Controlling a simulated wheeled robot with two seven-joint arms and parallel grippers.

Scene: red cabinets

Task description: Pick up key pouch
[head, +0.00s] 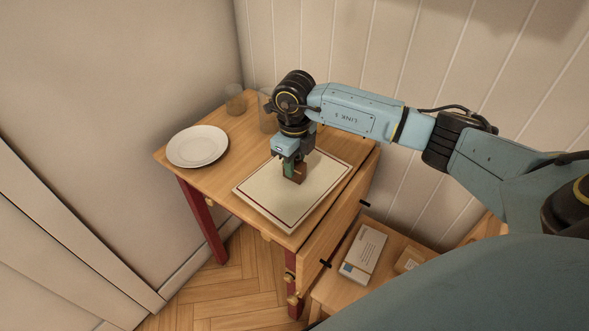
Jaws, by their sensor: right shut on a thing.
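A small brown key pouch (299,173) is at the fingertips of my right gripper (291,168), above or on a cream placemat with a dark red border line (262,198). My right gripper points down and is shut on the pouch, which is partly hidden by the fingers. I cannot tell whether the pouch touches the mat. A green patch shows beside the brown at the fingers. My left gripper is not in view.
The wooden table (218,184) with red legs also holds a white plate (197,146) and glasses (235,99) at the back. A lower wooden surface at right holds a white box (363,252) and a small tan box (409,260). A panelled wall stands close behind.

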